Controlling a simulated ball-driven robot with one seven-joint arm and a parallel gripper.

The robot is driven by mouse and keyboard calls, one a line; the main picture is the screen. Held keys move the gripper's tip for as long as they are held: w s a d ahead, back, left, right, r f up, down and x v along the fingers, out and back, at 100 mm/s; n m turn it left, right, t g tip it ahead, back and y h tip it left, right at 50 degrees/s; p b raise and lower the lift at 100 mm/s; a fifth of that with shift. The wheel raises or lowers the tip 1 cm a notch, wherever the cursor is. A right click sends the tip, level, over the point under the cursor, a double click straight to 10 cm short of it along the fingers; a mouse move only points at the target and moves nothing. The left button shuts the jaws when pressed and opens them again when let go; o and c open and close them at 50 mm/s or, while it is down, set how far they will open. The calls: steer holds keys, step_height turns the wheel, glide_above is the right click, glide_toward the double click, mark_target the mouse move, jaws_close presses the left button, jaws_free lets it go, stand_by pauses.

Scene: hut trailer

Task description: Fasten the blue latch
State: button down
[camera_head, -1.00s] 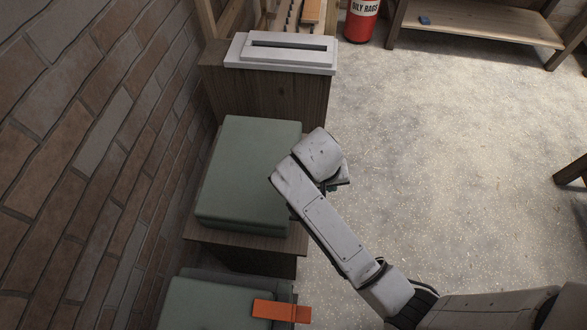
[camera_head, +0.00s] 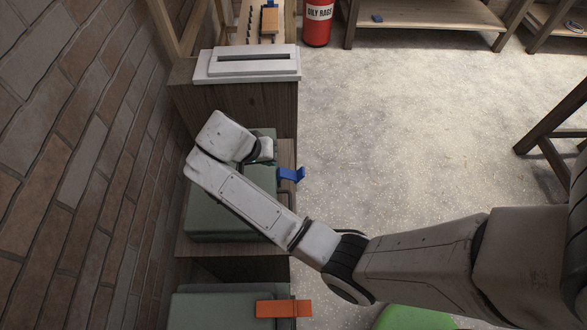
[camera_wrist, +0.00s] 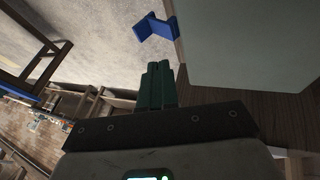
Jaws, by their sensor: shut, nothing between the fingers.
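The blue latch (camera_head: 290,174) sticks out from the right edge of the upper grey-green case (camera_head: 210,222) in the head view. In the wrist view the blue latch (camera_wrist: 155,27) is a bent flap at the case's edge, beyond my fingertips. My gripper (camera_head: 268,152) is over the case, just left of and behind the latch, and partly hidden by my own wrist. In the wrist view its green fingers (camera_wrist: 158,66) are together and empty, with a gap between them and the latch.
A lower case with an orange latch (camera_head: 283,309) lies at the bottom. A wooden cabinet with a white slotted top (camera_head: 247,66) stands behind the upper case. The brick wall (camera_head: 80,170) is close on the left. Open floor (camera_head: 410,130) lies to the right.

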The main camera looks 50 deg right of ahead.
glide_toward(303, 176)
steer(key=w+f, duration=0.1)
steer(key=w+d+f, duration=0.1)
steer(key=w+f, duration=0.2)
steer(key=shift+w+d+f, duration=0.25)
steer(key=shift+d+f, duration=0.05)
steer(key=shift+d, duration=0.1)
steer(key=shift+s+d+f+p, duration=0.3)
steer(key=shift+s+d+f, duration=0.2)
steer(key=shift+s, duration=0.15)
steer(key=shift+s+d+f+p, duration=0.3)
steer(key=shift+s+d+f, duration=0.25)
steer(key=shift+s, duration=0.1)
